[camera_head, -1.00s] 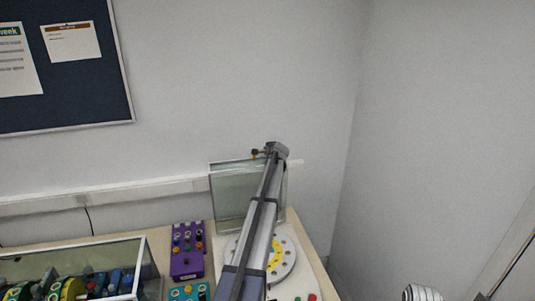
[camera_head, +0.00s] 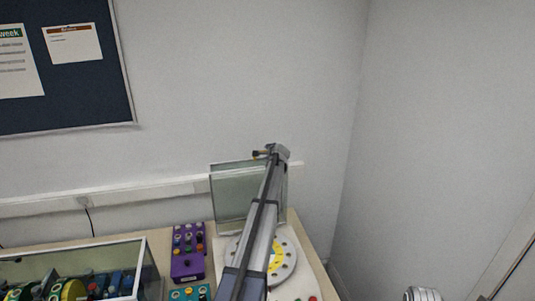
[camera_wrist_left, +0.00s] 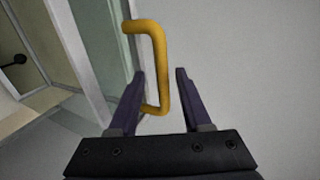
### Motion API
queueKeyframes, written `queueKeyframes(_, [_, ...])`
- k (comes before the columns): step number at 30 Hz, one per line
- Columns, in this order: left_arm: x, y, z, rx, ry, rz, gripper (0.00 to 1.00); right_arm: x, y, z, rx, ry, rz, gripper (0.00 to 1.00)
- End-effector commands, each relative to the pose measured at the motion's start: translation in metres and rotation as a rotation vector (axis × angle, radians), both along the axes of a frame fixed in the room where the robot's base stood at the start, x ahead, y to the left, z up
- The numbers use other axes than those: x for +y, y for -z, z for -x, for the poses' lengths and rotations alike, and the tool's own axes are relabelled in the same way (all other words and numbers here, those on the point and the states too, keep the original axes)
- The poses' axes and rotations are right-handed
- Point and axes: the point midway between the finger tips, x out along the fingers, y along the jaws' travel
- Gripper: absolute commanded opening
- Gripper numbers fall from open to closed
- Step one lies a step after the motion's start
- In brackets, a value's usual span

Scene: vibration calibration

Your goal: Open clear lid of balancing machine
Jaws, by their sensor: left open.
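The clear lid (camera_head: 232,190) of the balancing machine stands upright at the back of the machine in the head view. The balancing machine (camera_head: 289,259) has a round grey disc with yellow marks, partly hidden by my left arm. In the left wrist view the lid's yellow handle (camera_wrist_left: 162,65) lies between the two open dark fingers of my left gripper (camera_wrist_left: 160,95). The lid's framed edge (camera_wrist_left: 85,65) shows beside it. In the head view my left gripper (camera_head: 264,153) is at the top edge of the lid.
A purple control box (camera_head: 188,251) and a teal box (camera_head: 190,293) stand left of the machine. A glass-covered case (camera_head: 148,270) with coloured parts is at the lower left. The wall and its white trunking (camera_head: 130,193) are close behind the lid.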

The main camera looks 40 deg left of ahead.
Motion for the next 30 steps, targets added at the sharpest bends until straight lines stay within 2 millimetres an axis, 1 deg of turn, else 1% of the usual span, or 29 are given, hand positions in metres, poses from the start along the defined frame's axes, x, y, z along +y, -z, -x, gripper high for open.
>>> queueKeyframes(5, [-0.013, -0.010, 0.012, 0.001, 0.000, -0.001, 0.48, 0.000, -0.010, 0.000, 0.000, 0.005, -0.001, 0.00])
queueKeyframes(12, [-0.040, -0.029, 0.035, 0.001, 0.001, 0.000, 0.48, 0.000, -0.029, 0.000, 0.000, 0.016, -0.001, 0.00])
queueKeyframes(15, [-0.048, -0.033, 0.042, 0.001, 0.000, 0.001, 0.48, 0.000, -0.034, 0.000, 0.000, 0.019, -0.001, 0.00])
queueKeyframes(18, [-0.051, -0.035, 0.045, 0.000, 0.000, 0.000, 0.48, 0.000, -0.035, 0.000, -0.001, 0.021, -0.001, 0.00])
queueKeyframes(30, [-0.051, -0.034, 0.044, 0.000, 0.000, 0.000, 0.48, 0.000, -0.034, 0.000, -0.001, 0.021, -0.001, 0.00])
